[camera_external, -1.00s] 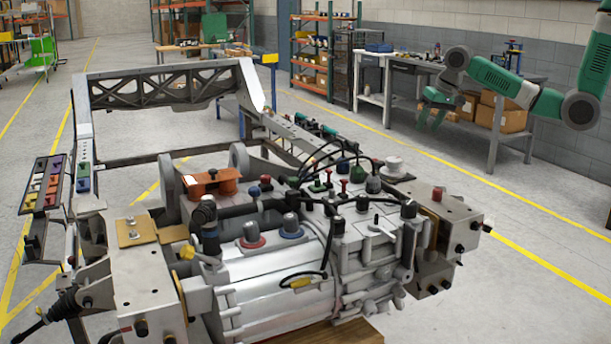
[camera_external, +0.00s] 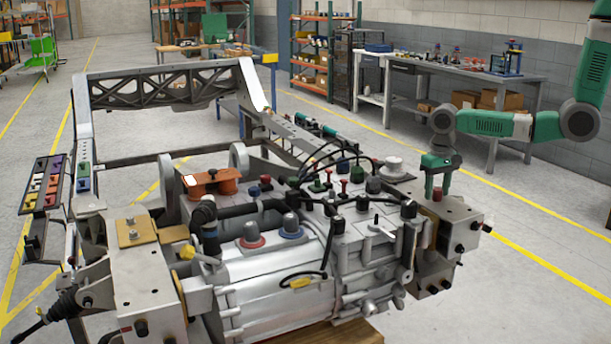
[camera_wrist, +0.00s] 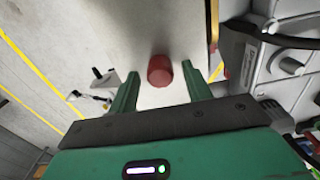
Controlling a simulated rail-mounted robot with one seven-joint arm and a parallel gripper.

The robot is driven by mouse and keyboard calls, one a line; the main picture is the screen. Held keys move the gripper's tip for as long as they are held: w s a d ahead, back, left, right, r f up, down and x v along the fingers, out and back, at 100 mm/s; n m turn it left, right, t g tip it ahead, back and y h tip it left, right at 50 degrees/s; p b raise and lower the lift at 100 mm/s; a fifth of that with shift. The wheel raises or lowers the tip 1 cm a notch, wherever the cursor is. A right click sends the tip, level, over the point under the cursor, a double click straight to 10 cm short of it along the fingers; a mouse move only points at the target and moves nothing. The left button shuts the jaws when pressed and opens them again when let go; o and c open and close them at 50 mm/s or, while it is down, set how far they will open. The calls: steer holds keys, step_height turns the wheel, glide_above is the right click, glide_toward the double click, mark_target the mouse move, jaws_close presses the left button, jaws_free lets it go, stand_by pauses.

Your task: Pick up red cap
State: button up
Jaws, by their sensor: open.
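The red cap (camera_wrist: 160,71) is a short red cylinder on a flat light metal surface (camera_wrist: 168,30) in the wrist view. It lies just ahead of and between the two fingers of my gripper (camera_wrist: 160,82), which are open and apart from it. In the external view the red cap (camera_external: 437,194) shows on the metal block at the right end of the chassis. My gripper (camera_external: 437,180) is directly above it there, pointing down, with its fingers at about the cap's height.
The grey machine unit (camera_external: 290,270) with hoses, knobs and several small coloured caps stands left of my gripper. Dark knobs (camera_external: 472,230) stick out of the block's right side. The floor to the right is clear. A workbench (camera_external: 470,70) stands behind.

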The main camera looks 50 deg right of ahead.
steer(key=shift+f, duration=0.2)
steer(key=shift+c, duration=0.2)
jaws_close()
steer(key=shift+r, duration=0.5)
steer(key=r, duration=0.2)
steer(key=shift+s+d+r, duration=0.25)
steer(key=shift+r, duration=0.1)
steer(key=s+d+r, duration=0.1)
steer(key=s+d, duration=0.9)
steer(key=s, duration=0.1)
steer(key=shift+d+r, duration=0.2)
